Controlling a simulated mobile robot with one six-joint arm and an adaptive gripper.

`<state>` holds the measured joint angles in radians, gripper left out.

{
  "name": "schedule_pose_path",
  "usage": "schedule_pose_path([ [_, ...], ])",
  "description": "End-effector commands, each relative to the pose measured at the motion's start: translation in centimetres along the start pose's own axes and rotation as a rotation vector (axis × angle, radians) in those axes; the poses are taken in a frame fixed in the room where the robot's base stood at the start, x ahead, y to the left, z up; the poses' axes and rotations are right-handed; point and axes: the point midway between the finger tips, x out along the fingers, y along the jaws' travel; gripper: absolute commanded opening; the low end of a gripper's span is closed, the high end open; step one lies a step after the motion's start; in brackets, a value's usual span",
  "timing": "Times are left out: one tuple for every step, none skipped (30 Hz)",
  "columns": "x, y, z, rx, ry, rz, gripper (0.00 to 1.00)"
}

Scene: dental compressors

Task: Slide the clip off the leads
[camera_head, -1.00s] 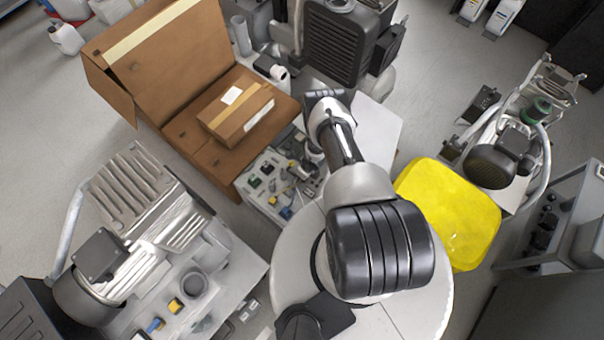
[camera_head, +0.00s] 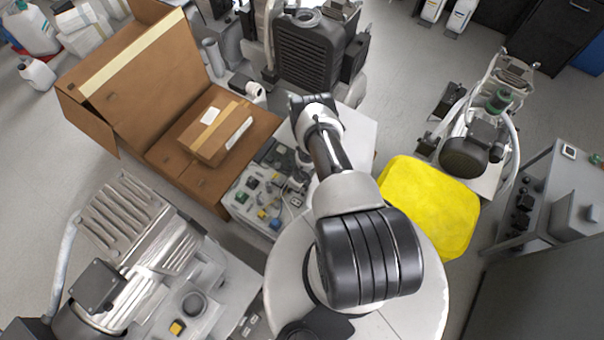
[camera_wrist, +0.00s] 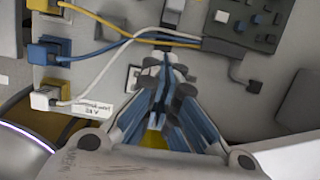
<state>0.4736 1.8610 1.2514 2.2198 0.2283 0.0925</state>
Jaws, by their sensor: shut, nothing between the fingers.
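In the wrist view, yellow (camera_wrist: 110,20), blue (camera_wrist: 88,53) and white (camera_wrist: 95,88) leads run from plugs on the left of a grey panel. They draw together near the top centre, towards a dark board (camera_wrist: 235,35). A small dark piece (camera_wrist: 162,43) sits where they meet, just beyond my fingertips; I cannot tell if it is the clip. My gripper (camera_wrist: 170,72) is shut and empty, its blue-and-dark fingers close below the leads. I cannot tell whether they touch. In the head view my arm hides much of the work spot.
A table with small parts (camera_head: 262,190) lies left of my arm. An open cardboard box (camera_head: 130,75) holds a smaller taped box (camera_head: 213,132). A dark compressor (camera_head: 312,50) stands behind, a yellow cover (camera_head: 430,205) to the right, and a finned compressor (camera_head: 125,220) at front left.

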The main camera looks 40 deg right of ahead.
Motion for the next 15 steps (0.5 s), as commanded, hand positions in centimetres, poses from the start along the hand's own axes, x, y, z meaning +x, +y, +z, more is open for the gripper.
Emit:
schedule_pose_path([
  [-1.6, 0.1, 0.0, 0.002, 0.002, 0.002, 0.0],
  [-2.2, 0.1, 0.0, 0.003, 0.003, 0.002, 0.0],
  [-3.0, 0.1, 0.0, 0.002, 0.004, 0.003, 0.0],
  [-3.6, 0.1, 0.0, 0.002, 0.003, 0.002, 0.0],
  [-4.2, 0.1, 0.0, 0.002, 0.004, 0.002, 0.0],
  [-5.1, 0.1, 0.0, 0.001, 0.004, 0.002, 0.0],
  [-5.8, 0.1, 0.0, 0.003, 0.004, 0.001, 0.0],
  [-6.4, 0.1, 0.0, 0.002, 0.004, 0.002, 0.0],
  [-7.3, 0.1, 0.0, 0.003, 0.003, 0.002, 0.0],
  [-8.1, 0.1, 0.0, 0.002, 0.003, 0.001, 0.0],
  [-8.8, 0.1, 0.0, 0.003, 0.003, 0.002, 0.0],
  [-9.8, 0.1, 0.0, 0.003, 0.004, 0.002, 0.0],
  [-10.4, 0.1, 0.0, 0.002, 0.004, 0.002, 0.0],
  [-11.1, 0.1, 0.0, 0.003, 0.004, 0.002, 0.0],
  [-11.8, 0.1, 0.0, 0.002, 0.003, 0.002, 0.0],
])
